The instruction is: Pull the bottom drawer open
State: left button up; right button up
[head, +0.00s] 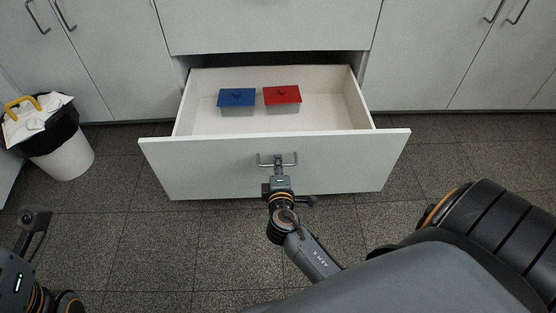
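The bottom drawer (210,166) is pulled far out from the white cabinet. Its inside is visible, with a blue-lidded box (237,98) and a red-lidded box (282,96) standing side by side towards the back. A metal bar handle (263,160) sits in the middle of the drawer front. My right gripper (278,162) is at the handle, with its fingers closed around the bar. My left gripper (38,222) is low at the left edge, away from the drawer; its fingers are too small and dark to read.
A white bin (66,160) with a black liner and a yellow-handled item on top stands at the left. Closed cabinet doors (110,65) flank the drawer. Dark tiled floor (130,235) is clear in front of the drawer, left of my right arm.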

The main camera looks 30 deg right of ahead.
jog(key=shift+o, duration=1.2)
jog(key=v, duration=1.2)
